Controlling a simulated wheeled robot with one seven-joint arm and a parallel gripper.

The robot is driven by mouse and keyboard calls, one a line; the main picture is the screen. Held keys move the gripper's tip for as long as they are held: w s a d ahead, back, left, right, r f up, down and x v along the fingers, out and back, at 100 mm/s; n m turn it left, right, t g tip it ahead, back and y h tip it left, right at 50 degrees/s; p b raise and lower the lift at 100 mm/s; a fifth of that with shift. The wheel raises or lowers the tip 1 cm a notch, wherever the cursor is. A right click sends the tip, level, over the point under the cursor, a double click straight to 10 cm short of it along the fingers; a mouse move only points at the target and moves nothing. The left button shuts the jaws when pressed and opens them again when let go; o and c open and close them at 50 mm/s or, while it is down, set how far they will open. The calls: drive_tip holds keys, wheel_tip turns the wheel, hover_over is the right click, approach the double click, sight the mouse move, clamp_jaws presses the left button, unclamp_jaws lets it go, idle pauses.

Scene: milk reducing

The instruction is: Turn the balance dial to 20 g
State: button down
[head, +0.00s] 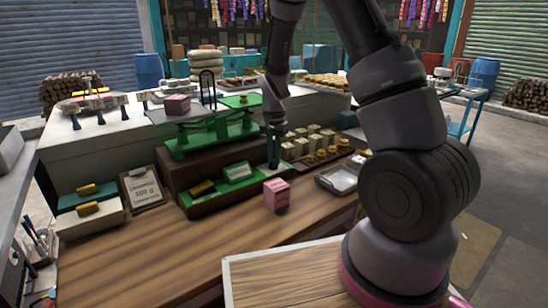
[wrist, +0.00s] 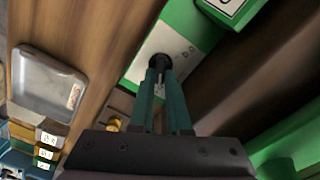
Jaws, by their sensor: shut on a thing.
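The green balance (head: 216,133) stands on a dark wooden base on the bench. Its lower front has a green panel (head: 222,190) with a white display. In the wrist view, a dark round dial (wrist: 160,62) sits on a pale plate at the end of the green panel (wrist: 185,35). My gripper (head: 274,165) points down at the right end of this panel in the head view. In the wrist view my gripper (wrist: 160,72) has its two teal fingers closed on the dial. The fingertips cover part of the dial, and I cannot read its setting.
A pink box (head: 277,195) stands in front of the panel, close to my gripper. A metal tray (head: 338,178) and several weights (head: 318,156) lie to the right. A card stand (head: 142,188) is at the left.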

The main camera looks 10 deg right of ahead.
drive_tip(key=c, duration=0.9)
unclamp_jaws()
wheel_tip(320, 180, up, 11)
drive_tip(key=shift+f, duration=0.1)
